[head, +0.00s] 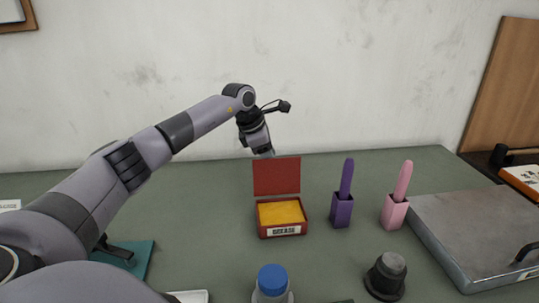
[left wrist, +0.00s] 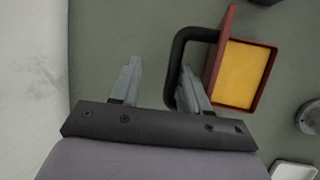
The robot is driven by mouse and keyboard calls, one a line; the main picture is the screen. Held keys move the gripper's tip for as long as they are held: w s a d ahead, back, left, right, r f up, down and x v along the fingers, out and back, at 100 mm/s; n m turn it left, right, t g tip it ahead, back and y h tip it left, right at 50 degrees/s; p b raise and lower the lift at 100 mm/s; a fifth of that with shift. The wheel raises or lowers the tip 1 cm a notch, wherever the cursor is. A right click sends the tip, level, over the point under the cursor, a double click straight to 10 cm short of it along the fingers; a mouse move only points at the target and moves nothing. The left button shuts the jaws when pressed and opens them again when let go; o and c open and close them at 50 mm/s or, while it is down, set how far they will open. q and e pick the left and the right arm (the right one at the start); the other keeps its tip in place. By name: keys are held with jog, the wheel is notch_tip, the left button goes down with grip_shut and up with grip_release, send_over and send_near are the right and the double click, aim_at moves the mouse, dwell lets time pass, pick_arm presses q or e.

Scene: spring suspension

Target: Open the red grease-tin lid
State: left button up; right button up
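The red grease tin (head: 282,230) stands on the green table with its label facing front and yellow grease (head: 281,212) inside. Its red lid (head: 277,176) stands raised, about upright, at the back edge. In the left wrist view the lid (left wrist: 219,50) is seen edge-on, with a black looped handle (left wrist: 178,55) on its outer side. My left gripper (left wrist: 160,66) is open behind the lid; the handle's bar lies beside the right finger, and I cannot tell if they touch. In the head view the left gripper (head: 267,153) is partly hidden by the lid. My right gripper is not in view.
A purple holder (head: 341,211) and a pink holder (head: 394,213) stand right of the tin. A metal case (head: 480,235) lies at the right. A blue-capped bottle (head: 272,280) and a dark knob-like object (head: 386,277) stand in front. The wall is close behind.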

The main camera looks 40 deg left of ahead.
pick_arm(q)
jog(key=shift+a+r, duration=0.1)
jog(key=shift+a, duration=0.05)
jog(key=b+v, duration=0.1)
jog(key=v, duration=0.6)
jog(key=shift+d, duration=0.2)
